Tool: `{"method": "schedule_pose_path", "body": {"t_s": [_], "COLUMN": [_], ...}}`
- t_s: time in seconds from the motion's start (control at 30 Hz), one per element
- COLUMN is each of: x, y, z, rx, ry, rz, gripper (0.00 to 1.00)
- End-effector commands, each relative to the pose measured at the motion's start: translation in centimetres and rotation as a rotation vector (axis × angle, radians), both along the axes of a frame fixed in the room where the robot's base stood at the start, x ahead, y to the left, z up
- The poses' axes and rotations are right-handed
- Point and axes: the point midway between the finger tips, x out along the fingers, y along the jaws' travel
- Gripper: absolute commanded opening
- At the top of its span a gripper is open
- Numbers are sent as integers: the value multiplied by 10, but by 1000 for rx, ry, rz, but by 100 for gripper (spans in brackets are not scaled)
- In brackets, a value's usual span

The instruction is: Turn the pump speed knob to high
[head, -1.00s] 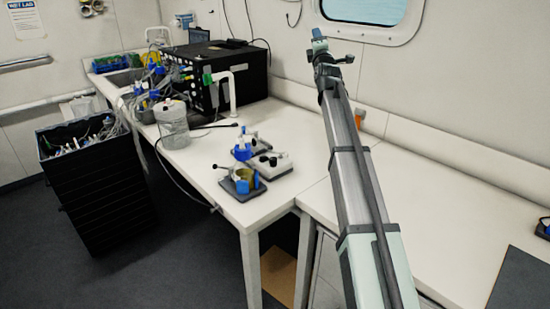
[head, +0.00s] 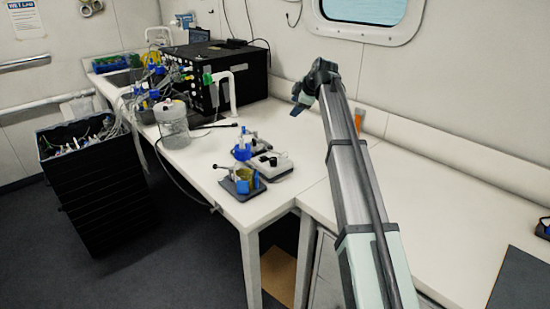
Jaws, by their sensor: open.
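A small white box with dark knobs (head: 271,164) sits on the white bench, near the bench's right front part. It looks like the pump, but its knobs are too small to tell which sets speed or where one points. Blue fittings and a dark stand with a yellowish cup (head: 243,180) are just in front and to the left of it. My gripper (head: 296,111) is at the end of the raised arm, above and to the right of the box in the picture. It is open, tilted down to the left, and apart from everything.
A black rack unit (head: 245,75) with many cables and a white pipe stands behind. A clear jar (head: 172,124) stands on the bench (head: 203,172) to the left. A black crate stack (head: 95,185) stands on the floor at left. The right bench (head: 440,205) is mostly clear.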

Motion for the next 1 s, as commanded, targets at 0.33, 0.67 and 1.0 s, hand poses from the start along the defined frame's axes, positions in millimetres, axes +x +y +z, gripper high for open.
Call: {"method": "schedule_pose_path", "body": {"t_s": [0.33, 0.67, 1.0], "x": [-82, -103, -102], "y": [19, 23, 43], "z": [-32, -42, -93], "rx": [17, 6, 7], "ry": [497, 607, 606], "rz": [27, 29, 30], "gripper": [56, 56, 56]}}
